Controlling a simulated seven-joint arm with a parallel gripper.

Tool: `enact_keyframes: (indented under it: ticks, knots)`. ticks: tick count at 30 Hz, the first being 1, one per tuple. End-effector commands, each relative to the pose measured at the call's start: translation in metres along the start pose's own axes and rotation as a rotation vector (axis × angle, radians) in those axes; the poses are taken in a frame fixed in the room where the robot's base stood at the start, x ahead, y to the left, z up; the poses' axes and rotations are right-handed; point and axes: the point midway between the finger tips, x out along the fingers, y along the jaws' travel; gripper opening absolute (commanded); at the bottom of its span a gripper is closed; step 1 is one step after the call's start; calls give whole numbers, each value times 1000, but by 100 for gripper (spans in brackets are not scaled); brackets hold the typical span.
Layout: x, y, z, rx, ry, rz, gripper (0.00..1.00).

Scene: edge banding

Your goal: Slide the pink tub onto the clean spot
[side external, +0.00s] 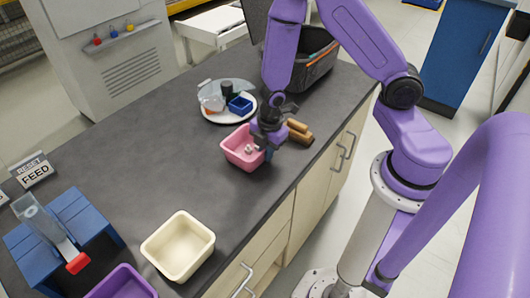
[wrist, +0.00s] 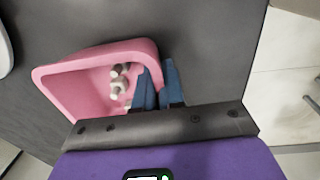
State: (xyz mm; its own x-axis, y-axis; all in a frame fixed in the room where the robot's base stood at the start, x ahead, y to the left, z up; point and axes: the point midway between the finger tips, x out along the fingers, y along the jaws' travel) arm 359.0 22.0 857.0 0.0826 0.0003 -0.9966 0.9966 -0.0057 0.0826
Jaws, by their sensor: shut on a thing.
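The pink tub (side external: 239,150) stands on the dark countertop, near its front edge, with small whitish and grey pieces inside. It also shows in the wrist view (wrist: 75,82), where the pieces (wrist: 119,82) lie near its right wall. My gripper (side external: 266,150) is at the tub's right side. In the wrist view my gripper's blue fingers (wrist: 158,82) are shut on the tub's right wall, one finger inside and one outside. The tub looks upright on the counter. I cannot make out a marked clean spot on the counter.
A white plate (side external: 211,117) with a blue box and other small items lies behind the tub. Brown blocks (side external: 298,131) lie right of my gripper. A cream tub (side external: 179,246), a purple tub (side external: 122,284) and a blue feeder (side external: 67,231) stand front left. The counter's left middle is bare.

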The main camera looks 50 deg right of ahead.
Motion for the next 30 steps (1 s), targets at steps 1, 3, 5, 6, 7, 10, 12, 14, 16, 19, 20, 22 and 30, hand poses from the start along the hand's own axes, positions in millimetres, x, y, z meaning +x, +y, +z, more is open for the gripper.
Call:
enact_keyframes:
  ticks: [1,3,5,6,7,10,12,14,16,19,20,22,30]
  knots:
    - [0,0,0,0,0,0,0]
    - [0,0,0,0,0,0,0]
    - [0,0,0,0,0,0,15]
    - [0,0,0,0,0,0,28]
    - [0,0,0,0,0,0,38]
    - [0,0,0,0,0,0,38]
    - [0,0,0,0,0,0,38]
    - [0,0,0,0,0,0,38]
    - [0,0,0,0,0,0,38]
    - [-2,0,-1,-1,0,1,38]
    - [-3,1,-1,-1,0,1,38]
    - [-6,1,0,0,0,1,38]
    - [-22,1,-1,0,0,1,38]
